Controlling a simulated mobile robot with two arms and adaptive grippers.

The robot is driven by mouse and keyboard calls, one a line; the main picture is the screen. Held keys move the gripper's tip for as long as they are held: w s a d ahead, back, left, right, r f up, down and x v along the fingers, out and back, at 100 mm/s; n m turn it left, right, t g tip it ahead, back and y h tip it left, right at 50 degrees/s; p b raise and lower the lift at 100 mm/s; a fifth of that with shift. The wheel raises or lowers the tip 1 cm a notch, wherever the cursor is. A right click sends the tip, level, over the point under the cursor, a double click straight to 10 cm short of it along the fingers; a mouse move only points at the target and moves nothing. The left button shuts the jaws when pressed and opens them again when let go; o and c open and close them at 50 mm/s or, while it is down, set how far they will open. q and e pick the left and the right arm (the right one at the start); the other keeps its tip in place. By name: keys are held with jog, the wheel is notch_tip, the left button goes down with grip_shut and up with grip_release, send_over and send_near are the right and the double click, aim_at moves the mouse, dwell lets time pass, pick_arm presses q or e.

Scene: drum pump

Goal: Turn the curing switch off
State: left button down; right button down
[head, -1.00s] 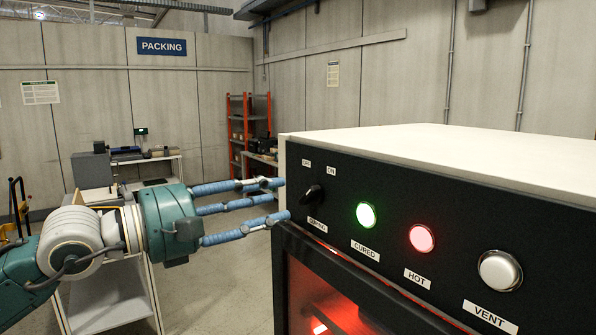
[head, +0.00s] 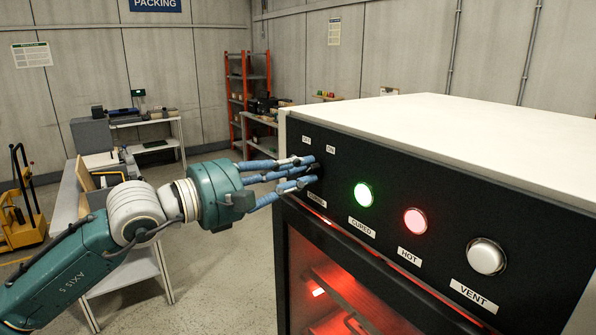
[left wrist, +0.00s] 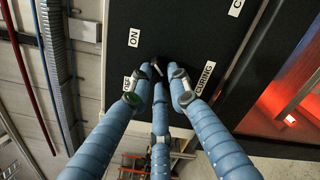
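The curing switch (head: 315,171) is a small dark knob at the left end of the black panel, under the OFF and ON labels and above the CURING label. My left gripper (head: 311,171) has its three blue fingers at the knob and hides most of it. In the left wrist view, the knob (left wrist: 155,66) shows between and just beyond the fingertips (left wrist: 159,80). The fingers are drawn in around it with small gaps; whether they press on it is unclear. The knob's pointing direction is hard to read. My right gripper is not in view.
On the panel to the right are a lit green CURED lamp (head: 363,195), a lit red HOT lamp (head: 415,221) and a white VENT button (head: 486,257). A red-glowing window (head: 345,290) is below. A grey cart (head: 130,272) stands behind my left arm.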

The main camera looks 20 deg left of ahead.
pick_arm(q)
jog(key=shift+f, duration=0.1)
jog(key=shift+n+b, duration=0.5)
jog(key=shift+b, duration=0.2)
jog(key=shift+f+n+b, duration=0.15)
jog(key=shift+n+b, duration=0.9)
jog(key=shift+n, duration=0.15)
jog(key=n+b, duration=0.1)
jog(key=n, duration=0.3)
jog(key=n+b, duration=0.2)
jog(key=n, duration=0.3)
jog(key=n+b, duration=0.1)
jog(key=n, duration=0.4)
jog(key=shift+w+a+f, duration=0.1)
jog(key=shift+w+a, duration=0.15)
jog(key=shift+a, duration=0.1)
jog(key=shift+n, duration=0.4)
jog(key=c, duration=1.6)
grip_release()
jog(key=shift+c, duration=0.2)
